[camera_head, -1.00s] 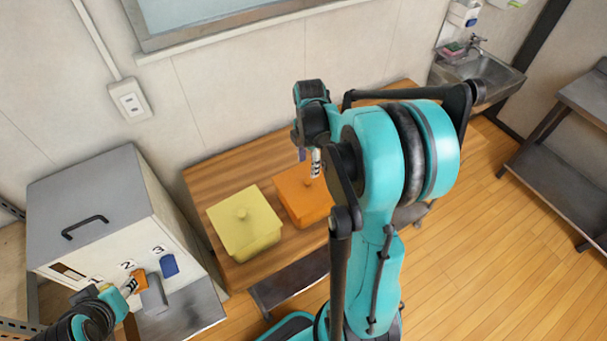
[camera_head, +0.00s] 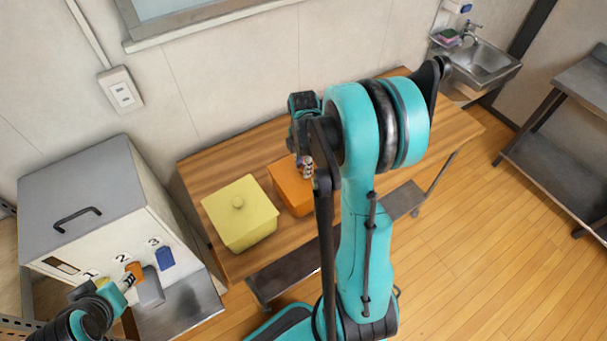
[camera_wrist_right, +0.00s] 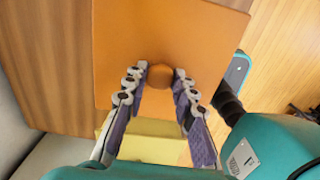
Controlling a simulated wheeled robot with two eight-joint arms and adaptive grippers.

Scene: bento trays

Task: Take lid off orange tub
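The orange tub (camera_head: 286,188) stands on the wooden table with its lid on. In the right wrist view its square orange lid (camera_wrist_right: 195,35) fills the upper middle, with a round orange knob (camera_wrist_right: 160,77) at its centre. My right gripper (camera_head: 305,170) is over the tub, partly hidden by my own arm. In the right wrist view its fingers (camera_wrist_right: 160,70) are apart, one on each side of the knob; I cannot tell whether they touch it. My left gripper (camera_head: 128,281) is at the numbered box, beside an orange tab; its fingers are too small to read.
A lidded yellow tub (camera_head: 228,226) stands close to the left of the orange tub and also shows in the right wrist view (camera_wrist_right: 150,147). A grey-topped box (camera_head: 85,185) with numbered tabs stands further left. The wooden table (camera_head: 230,155) is clear behind the tubs.

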